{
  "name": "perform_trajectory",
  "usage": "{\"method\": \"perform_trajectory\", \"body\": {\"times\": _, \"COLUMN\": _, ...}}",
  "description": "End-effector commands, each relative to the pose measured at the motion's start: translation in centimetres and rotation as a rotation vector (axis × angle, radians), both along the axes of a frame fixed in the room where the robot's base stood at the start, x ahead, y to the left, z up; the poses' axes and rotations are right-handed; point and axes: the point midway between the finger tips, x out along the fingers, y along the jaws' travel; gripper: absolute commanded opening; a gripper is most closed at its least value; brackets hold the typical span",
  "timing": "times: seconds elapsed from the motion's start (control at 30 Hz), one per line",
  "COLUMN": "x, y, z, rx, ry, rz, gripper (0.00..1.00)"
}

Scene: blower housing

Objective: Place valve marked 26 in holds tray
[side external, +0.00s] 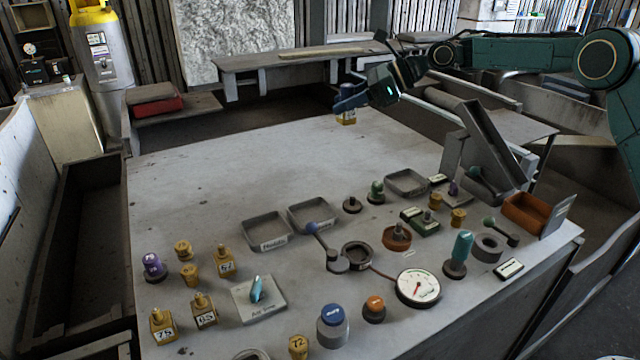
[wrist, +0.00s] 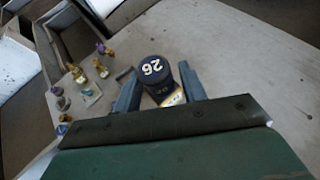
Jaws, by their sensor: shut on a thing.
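My gripper (side external: 348,104) is shut on the valve marked 26 (wrist: 152,69) and holds it above the far part of the table. In the wrist view the valve has a dark round cap with a white 26 and a yellowish body between the two blue fingers. A shallow grey tray (side external: 268,242) at the table's middle has a front label that seems to read Holds. My gripper is well behind and above it, and the tray looks empty.
A similar grey tray (side external: 311,226) stands just right of it, its label unclear; another (side external: 405,192) lies farther back. Several yellow valves (side external: 205,312) stand front left. A gauge (side external: 418,287) lies front right. The table's far left is clear.

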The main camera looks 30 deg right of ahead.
Motion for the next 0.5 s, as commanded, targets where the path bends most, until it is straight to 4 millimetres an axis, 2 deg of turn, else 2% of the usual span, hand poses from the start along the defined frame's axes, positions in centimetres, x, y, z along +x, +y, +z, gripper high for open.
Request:
{"method": "perform_trajectory", "body": {"times": 0.27, "x": -0.4, "y": 8.5, "z": 0.5, "rx": 0.003, "ry": 0.0, "rz": 0.012, "gripper": 0.0}}
{"method": "perform_trajectory", "body": {"times": 0.5, "x": -1.7, "y": 15.9, "z": 0.7, "rx": 0.003, "ry": -0.002, "rz": 0.015, "gripper": 0.0}}
